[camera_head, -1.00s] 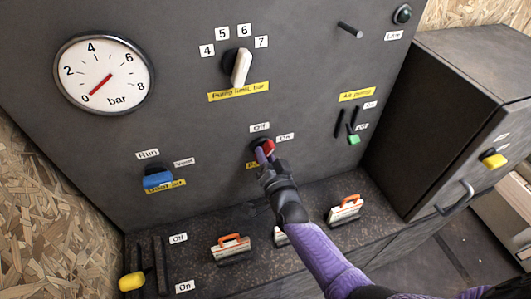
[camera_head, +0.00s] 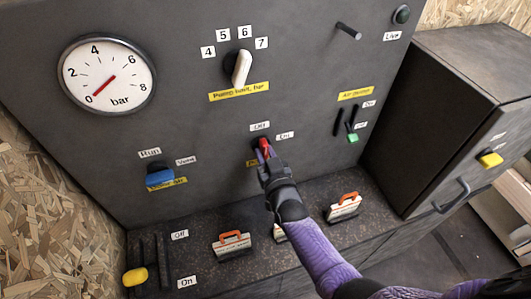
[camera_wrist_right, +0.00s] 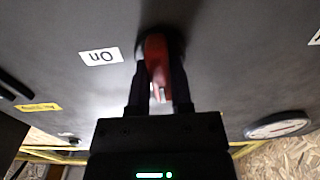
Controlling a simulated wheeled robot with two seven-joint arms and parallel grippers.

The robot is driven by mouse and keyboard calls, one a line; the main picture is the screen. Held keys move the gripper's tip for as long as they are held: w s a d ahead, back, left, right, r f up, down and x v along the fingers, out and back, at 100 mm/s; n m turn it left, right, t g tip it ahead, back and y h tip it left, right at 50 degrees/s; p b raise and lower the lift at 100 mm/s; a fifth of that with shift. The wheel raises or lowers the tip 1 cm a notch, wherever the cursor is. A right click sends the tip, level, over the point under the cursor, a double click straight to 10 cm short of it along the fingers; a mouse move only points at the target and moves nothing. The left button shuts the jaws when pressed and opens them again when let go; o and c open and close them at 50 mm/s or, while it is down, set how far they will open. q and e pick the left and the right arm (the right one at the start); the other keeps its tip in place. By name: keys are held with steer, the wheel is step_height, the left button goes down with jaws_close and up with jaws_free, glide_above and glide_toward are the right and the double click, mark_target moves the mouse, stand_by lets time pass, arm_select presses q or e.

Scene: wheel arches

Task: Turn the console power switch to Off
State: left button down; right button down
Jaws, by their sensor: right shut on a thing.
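The console power switch is a red handle (camera_head: 264,146) on a dark round base, on the dark panel in the head view. Its Off label (camera_head: 260,126) is above it and its On label (camera_head: 285,135) is up to its right. The handle now points about straight up, toward Off. My right gripper (camera_head: 265,157) is shut on the red handle. In the right wrist view the fingers (camera_wrist_right: 157,88) lie on both sides of the red handle (camera_wrist_right: 156,60), beside the upside-down On label (camera_wrist_right: 101,57). The yellow label below is mostly hidden by my gripper. My left gripper is not in view.
A white pump-limit knob (camera_head: 242,67) sits above, and a blue switch (camera_head: 160,177) to the left. Air-pump slots with a green slider (camera_head: 353,138) are at the right. Orange-handled tags (camera_head: 232,245) stand on the ledge below. A dark cabinet (camera_head: 440,110) stands at the right.

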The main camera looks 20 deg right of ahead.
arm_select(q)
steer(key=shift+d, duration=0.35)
arm_select(e)
steer(key=c, duration=0.9)
jaws_free()
steer(key=o, duration=0.4)
steer(key=shift+s, duration=0.45)
arm_select(q)
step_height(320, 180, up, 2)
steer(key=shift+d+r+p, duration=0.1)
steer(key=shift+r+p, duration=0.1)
steer(key=shift+p, duration=1)
arm_select(e)
steer(key=s, duration=0.9)
steer(key=shift+d, duration=0.15)
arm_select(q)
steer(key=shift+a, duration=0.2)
